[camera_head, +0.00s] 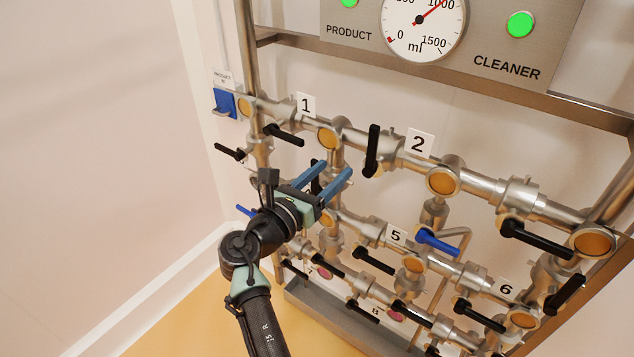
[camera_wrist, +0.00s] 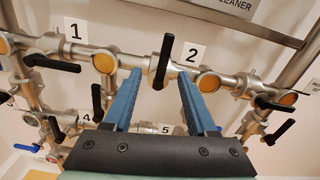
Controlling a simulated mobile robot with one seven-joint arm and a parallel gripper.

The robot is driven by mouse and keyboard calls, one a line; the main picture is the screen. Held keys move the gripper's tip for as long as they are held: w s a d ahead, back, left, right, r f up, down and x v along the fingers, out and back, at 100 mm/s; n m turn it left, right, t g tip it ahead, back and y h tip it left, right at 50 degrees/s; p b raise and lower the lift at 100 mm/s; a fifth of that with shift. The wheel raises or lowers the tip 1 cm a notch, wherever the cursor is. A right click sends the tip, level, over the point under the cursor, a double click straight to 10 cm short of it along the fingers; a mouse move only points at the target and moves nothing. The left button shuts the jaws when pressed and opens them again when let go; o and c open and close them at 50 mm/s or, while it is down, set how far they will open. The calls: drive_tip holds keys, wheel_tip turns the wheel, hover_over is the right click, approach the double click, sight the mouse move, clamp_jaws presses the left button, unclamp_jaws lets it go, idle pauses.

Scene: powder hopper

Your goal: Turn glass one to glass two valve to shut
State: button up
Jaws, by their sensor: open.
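The top pipe carries black lever handles by plates 1 and 2 and round amber sight glasses. The handle by plate 2 (camera_head: 372,150) stands upright across the pipe, between two sight glasses (camera_head: 327,138) (camera_head: 442,182); it also shows in the wrist view (camera_wrist: 160,62). The handle by plate 1 (camera_head: 286,135) lies roughly along the pipe; the wrist view shows it too (camera_wrist: 52,63). No label names glass one or two. My gripper (camera_head: 333,170) is open and empty, with blue fingers. In the wrist view the handle by plate 2 appears between the fingertips; in the head view they are apart, below left of it.
Lower pipes carry more black handles and a blue handle (camera_head: 437,241) near plate 5. A black handle (camera_head: 537,240) sits right on the top pipe. The gauge panel (camera_head: 490,40) is above. The floor at left is clear.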

drive_tip(key=b+v, duration=0.4)
drive_tip(key=v, duration=0.8)
drive_tip(key=shift+s+a+b, duration=0.2)
drive_tip(key=shift+s+b, duration=0.15)
drive_tip(key=shift+b, duration=0.05)
drive_tip(key=s+d+r+m+t+y+b, duration=0.25)
drive_tip(key=r+m+t+y+b, duration=0.55)
drive_tip(key=r+m, duration=0.8)
drive_tip(key=s+d+r+m+t+y+b, duration=0.1)
drive_tip(key=s+d+r+m+t+b, duration=0.1)
drive_tip(key=s+r+m, duration=0.2)
drive_tip(key=s+d+r+m+t+y+b, duration=0.1)
drive_tip(key=s+r+m, duration=0.3)
drive_tip(key=s+m, duration=0.5)
drive_tip(key=shift+d+r+m+t+b, duration=0.35)
drive_tip(key=shift+d+m+t+b, duration=0.2)
drive_tip(key=shift+m+t+b, duration=0.2)
